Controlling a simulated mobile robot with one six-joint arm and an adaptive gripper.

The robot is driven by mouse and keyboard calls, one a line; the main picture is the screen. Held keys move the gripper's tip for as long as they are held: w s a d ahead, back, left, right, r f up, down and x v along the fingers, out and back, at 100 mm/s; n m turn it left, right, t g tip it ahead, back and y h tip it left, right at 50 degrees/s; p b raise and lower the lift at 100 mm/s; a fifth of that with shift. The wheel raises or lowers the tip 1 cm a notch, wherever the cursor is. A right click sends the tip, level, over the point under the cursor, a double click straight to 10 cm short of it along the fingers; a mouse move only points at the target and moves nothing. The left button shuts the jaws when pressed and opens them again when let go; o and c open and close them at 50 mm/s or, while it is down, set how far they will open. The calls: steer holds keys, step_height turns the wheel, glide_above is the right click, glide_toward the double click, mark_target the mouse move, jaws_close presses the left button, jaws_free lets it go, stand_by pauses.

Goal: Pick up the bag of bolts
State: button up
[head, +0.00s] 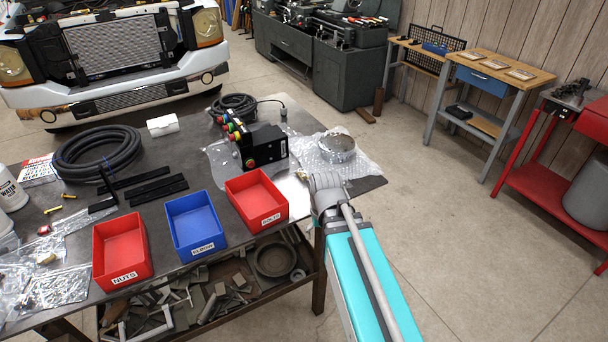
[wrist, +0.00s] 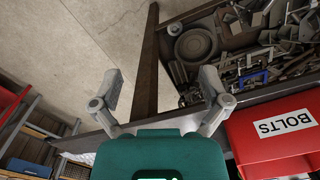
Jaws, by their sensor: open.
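A clear plastic bag of bolts (head: 62,285), full of small silver pieces, lies flat at the near left of the dark workbench in the head view. Another clear bag (head: 72,222) with small parts lies behind it. My gripper (head: 322,182) is at the bench's right end, far to the right of both bags. In the wrist view my gripper (wrist: 161,84) is open and empty, its two fingers spread over the bench edge and floor. The wrist view shows no bag of bolts.
Red nuts bin (head: 122,270), blue bin (head: 193,244) and red bolts bin (head: 257,216) line the front edge, between gripper and bags. Behind are a hose coil (head: 97,150), black control box (head: 262,145) and bubble wrap (head: 363,158). A lower shelf holds scrap metal.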

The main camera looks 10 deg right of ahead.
steer(key=w+r+m+p, duration=0.4)
steer(key=w, duration=0.5)
steer(key=w+r+m+p, duration=0.4)
steer(key=w+r+p, duration=0.1)
steer(key=w, duration=0.4)
steer(key=w+r+m+p, duration=0.4)
steer(key=w+r, duration=0.1)
steer(key=w, duration=0.4)
steer(key=shift+m, duration=0.4)
steer(key=shift+w+a+f, duration=0.1)
steer(key=shift+f, duration=0.05)
steer(key=b, duration=0.8)
glide_above(302, 172)
steer(key=f, duration=0.8)
steer(key=shift+s+d+f, duration=0.15)
steer(key=shift+s+d, duration=0.05)
steer(key=shift+s, duration=0.05)
steer(key=shift+w+a+f+b, duration=0.15)
steer(key=shift+f+b, duration=2.45)
steer(key=shift+b, duration=0.15)
